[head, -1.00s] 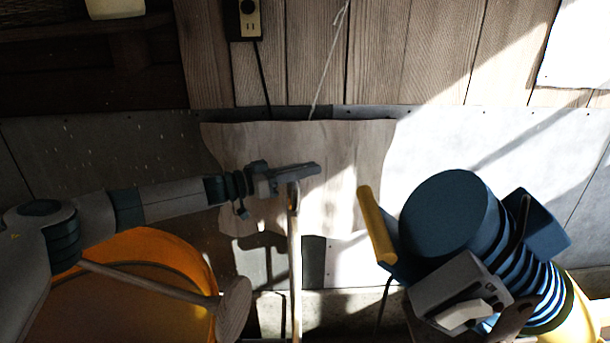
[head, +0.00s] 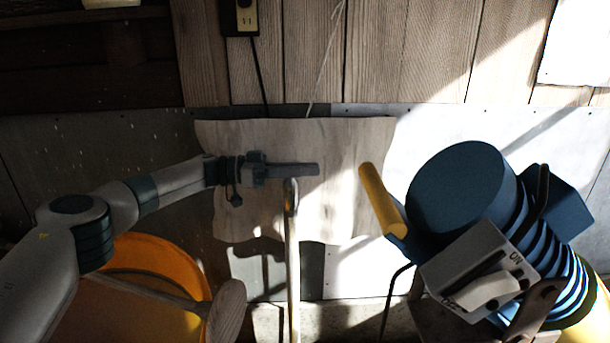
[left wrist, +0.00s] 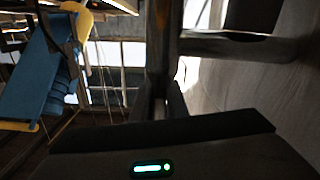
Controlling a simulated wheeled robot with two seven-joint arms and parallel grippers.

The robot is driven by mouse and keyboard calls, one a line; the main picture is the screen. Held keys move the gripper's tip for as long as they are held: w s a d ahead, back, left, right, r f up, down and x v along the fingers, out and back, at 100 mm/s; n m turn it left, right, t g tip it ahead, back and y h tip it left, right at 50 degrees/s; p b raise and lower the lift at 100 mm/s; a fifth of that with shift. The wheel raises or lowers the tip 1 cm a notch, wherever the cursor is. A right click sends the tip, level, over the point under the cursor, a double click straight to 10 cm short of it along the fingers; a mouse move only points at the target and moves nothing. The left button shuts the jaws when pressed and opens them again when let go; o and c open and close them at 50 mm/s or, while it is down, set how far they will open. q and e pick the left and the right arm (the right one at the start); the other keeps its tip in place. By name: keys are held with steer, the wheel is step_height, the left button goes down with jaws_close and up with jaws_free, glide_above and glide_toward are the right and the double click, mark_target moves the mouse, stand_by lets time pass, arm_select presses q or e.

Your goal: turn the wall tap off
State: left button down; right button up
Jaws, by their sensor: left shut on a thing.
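My left gripper (head: 300,170) reaches in from the left, in front of a stained pale sheet on the wall. In the left wrist view its two fingers (left wrist: 160,100) are shut on a dark bar, which looks like the wall tap (left wrist: 235,45); a thick dark arm runs from it to the right, close to the grey wall surface. In the head view the tap cannot be told apart from the dark fingers. My right gripper is out of view.
A pale upright handle (head: 292,260) stands just below the left gripper. An orange tub (head: 165,260) with a wooden stick is at lower left. A large blue machine (head: 455,200) with a yellow grip (head: 382,200) and a switch box fills the right.

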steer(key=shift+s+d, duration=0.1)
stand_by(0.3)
arm_select(q)
steer(key=c, duration=1.8)
jaws_free()
steer(key=shift+d, duration=0.1)
steer(key=shift+o, duration=0.2)
